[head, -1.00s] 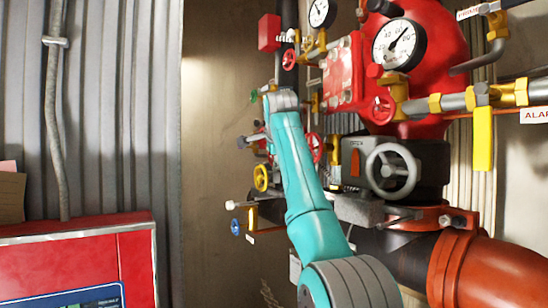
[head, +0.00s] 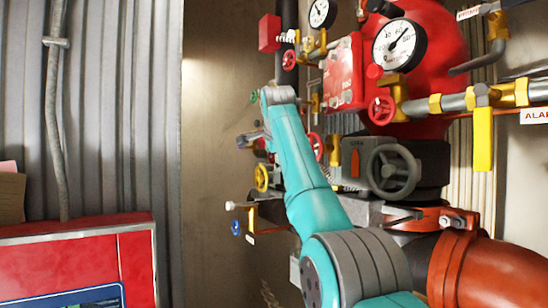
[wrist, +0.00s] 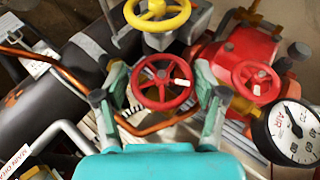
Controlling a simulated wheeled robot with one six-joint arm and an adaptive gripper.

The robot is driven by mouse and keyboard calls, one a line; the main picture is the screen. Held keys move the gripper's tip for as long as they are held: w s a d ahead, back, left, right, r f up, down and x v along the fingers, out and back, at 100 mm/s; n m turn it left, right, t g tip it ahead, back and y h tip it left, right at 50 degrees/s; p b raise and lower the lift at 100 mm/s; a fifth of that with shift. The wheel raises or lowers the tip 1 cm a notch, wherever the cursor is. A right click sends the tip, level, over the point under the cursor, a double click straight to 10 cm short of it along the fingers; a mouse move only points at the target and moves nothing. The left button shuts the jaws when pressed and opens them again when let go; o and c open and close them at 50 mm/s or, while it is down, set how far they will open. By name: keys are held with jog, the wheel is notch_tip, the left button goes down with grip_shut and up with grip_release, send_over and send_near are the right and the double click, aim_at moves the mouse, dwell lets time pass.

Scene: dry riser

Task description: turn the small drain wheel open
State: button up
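In the wrist view a small red handwheel (wrist: 163,84) with spokes and a pale mark lies between the two fingers of my gripper (wrist: 160,92). The fingers are spread, one on each side of the wheel, with gaps to its rim. I cannot tell whether this is the drain wheel. A second red handwheel (wrist: 255,82) is to its right, and a yellow handwheel (wrist: 157,13) is above. A "MAIN DRAIN" tag (wrist: 15,160) shows at the lower left. A yellow wheel (head: 262,177) and a blue wheel (head: 236,227) show left of my arm.
An AIR gauge (wrist: 293,130) sits close to the right in the wrist view. In the head view a grey handwheel (head: 393,171), a red valve body (head: 440,60) and pipes crowd the right. A red cabinet (head: 75,255) stands at the lower left, with bare wall between.

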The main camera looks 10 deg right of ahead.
jog(key=shift+o, duration=0.4)
jog(key=shift+s+r, duration=0.1)
jog(key=shift+s+r, duration=0.15)
jog(key=shift+r, duration=0.05)
jog(key=v, duration=1.1)
jog(key=shift+s, duration=0.2)
